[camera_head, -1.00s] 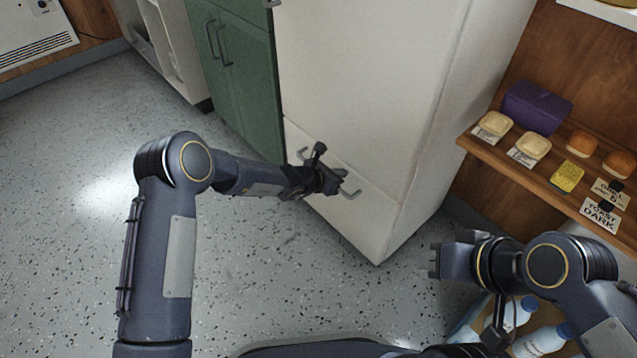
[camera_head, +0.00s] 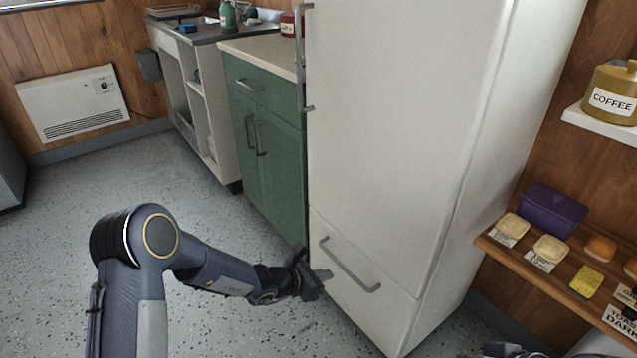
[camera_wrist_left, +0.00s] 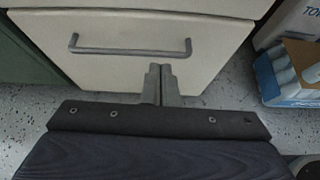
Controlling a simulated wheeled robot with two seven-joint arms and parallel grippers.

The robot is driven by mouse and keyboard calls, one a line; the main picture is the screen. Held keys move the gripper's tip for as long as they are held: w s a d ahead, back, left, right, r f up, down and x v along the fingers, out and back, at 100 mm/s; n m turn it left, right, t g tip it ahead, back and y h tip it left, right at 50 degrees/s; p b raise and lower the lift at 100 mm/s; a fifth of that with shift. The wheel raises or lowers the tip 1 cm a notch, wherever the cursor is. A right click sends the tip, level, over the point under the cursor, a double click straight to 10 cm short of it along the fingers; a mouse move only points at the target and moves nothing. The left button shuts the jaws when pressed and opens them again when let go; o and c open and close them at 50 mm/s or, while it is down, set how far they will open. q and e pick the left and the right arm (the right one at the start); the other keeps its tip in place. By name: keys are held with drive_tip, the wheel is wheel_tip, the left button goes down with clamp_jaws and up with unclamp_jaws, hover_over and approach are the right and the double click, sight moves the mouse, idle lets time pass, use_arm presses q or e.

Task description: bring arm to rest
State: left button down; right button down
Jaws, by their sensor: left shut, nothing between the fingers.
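My left arm reaches in from the left of the head view. My left gripper (camera_head: 322,277) is shut and empty, in front of the white fridge's lower drawer (camera_head: 372,300). It is near the left end of the drawer's grey bar handle (camera_head: 350,265) and not closed around it. In the left wrist view the two fingers (camera_wrist_left: 160,82) are together, below the handle (camera_wrist_left: 130,51). A small part of my right gripper (camera_head: 500,349) shows at the bottom edge of the head view; its fingers cannot be made out.
A green cabinet (camera_head: 262,160) stands left of the fridge (camera_head: 400,120). A wooden shelf (camera_head: 500,250) with bread, a yellow sponge and a purple box is at the right. A blue crate of bottles (camera_wrist_left: 268,85) stands on the floor. Speckled floor at left is free.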

use_arm(q)
drive_tip(key=s+a+r+m+h, duration=0.1)
drive_tip(key=s+a+r+m, duration=0.15)
drive_tip(key=r, duration=0.35)
drive_tip(key=s+a+r+m, duration=0.1)
drive_tip(key=a+r+m, duration=0.15)
drive_tip(key=r, duration=0.45)
drive_tip(key=s+a+r+m+g, duration=0.1)
drive_tip(key=s+a+r+m, duration=0.4)
drive_tip(key=s+r+m, duration=0.4)
drive_tip(key=s+a+f+m+y, duration=0.1)
drive_tip(key=s+a+m+y, duration=0.5)
drive_tip(key=s, duration=0.5)
drive_tip(key=s+a+f+m+y, duration=0.1)
drive_tip(key=s+a+f+m, duration=0.15)
drive_tip(key=s+a, duration=0.65)
wheel_tip(320, 180, up, 34)
drive_tip(key=s+d+p, duration=0.1)
drive_tip(key=d+p, duration=0.1)
drive_tip(key=p, duration=3)
drive_tip(key=shift+f+m, duration=0.15)
drive_tip(key=shift+m, duration=0.2)
drive_tip(key=shift+s, duration=0.1)
